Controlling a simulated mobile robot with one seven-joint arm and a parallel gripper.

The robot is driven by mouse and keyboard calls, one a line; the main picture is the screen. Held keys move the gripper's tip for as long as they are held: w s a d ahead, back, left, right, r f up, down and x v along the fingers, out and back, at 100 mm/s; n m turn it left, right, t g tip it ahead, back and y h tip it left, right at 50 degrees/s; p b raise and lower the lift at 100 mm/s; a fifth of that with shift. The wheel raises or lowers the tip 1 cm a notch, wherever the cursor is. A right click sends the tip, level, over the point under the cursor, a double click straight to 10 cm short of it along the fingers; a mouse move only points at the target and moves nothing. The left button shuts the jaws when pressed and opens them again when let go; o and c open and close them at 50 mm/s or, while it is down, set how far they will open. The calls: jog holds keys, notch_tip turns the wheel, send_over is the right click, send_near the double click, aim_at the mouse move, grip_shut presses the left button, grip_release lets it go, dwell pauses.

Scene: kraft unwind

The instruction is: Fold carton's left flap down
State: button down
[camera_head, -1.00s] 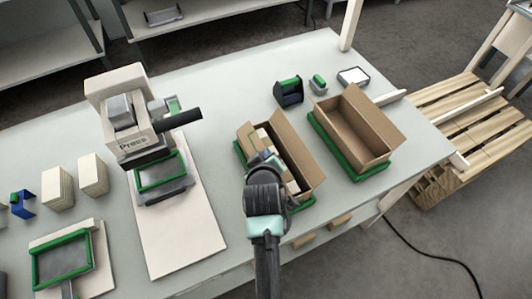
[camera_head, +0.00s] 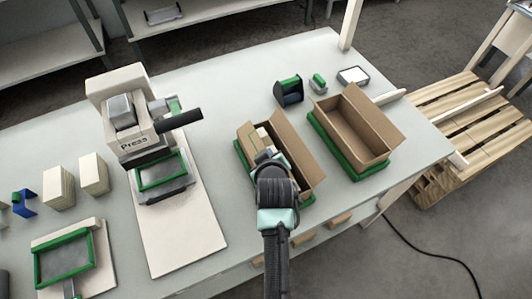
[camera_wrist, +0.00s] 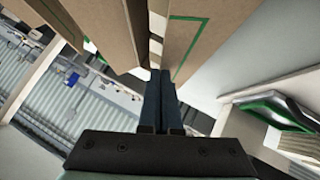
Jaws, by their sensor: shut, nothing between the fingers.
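The packed carton (camera_head: 297,148) is open brown cardboard with pale blocks (camera_head: 262,138) inside, standing in a green frame on the table. Its left flap (camera_head: 246,139) stands up along the left side, partly hidden by my arm. My gripper (camera_head: 268,158) is over the near left part of this carton; its fingertips are hidden there. In the wrist view my gripper (camera_wrist: 160,82) is shut and empty, its fingers beside a brown cardboard panel (camera_wrist: 200,35) with a green outline. Whether the fingers touch cardboard is unclear.
A second open, empty carton (camera_head: 350,128) stands in a green frame to the right. A tape dispenser (camera_head: 289,91) is behind. The press (camera_head: 133,125) stands to the left, with bare table between it and the packed carton.

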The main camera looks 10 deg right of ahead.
jog(key=shift+d, duration=0.1)
jog(key=shift+w+d+f+m+g+y, duration=0.2)
jog(key=shift+d+f+m+g+y, duration=0.1)
jog(key=shift+d+m+y, duration=0.15)
jog(key=shift+w+d+f+m+g+y+b, duration=0.1)
jog(key=shift+d+f+m+g+y+b, duration=0.25)
jog(key=shift+y+b, duration=0.35)
jog(key=shift+f, duration=0.3)
jog(key=shift+b, duration=0.35)
jog(key=shift+a+r, duration=0.1)
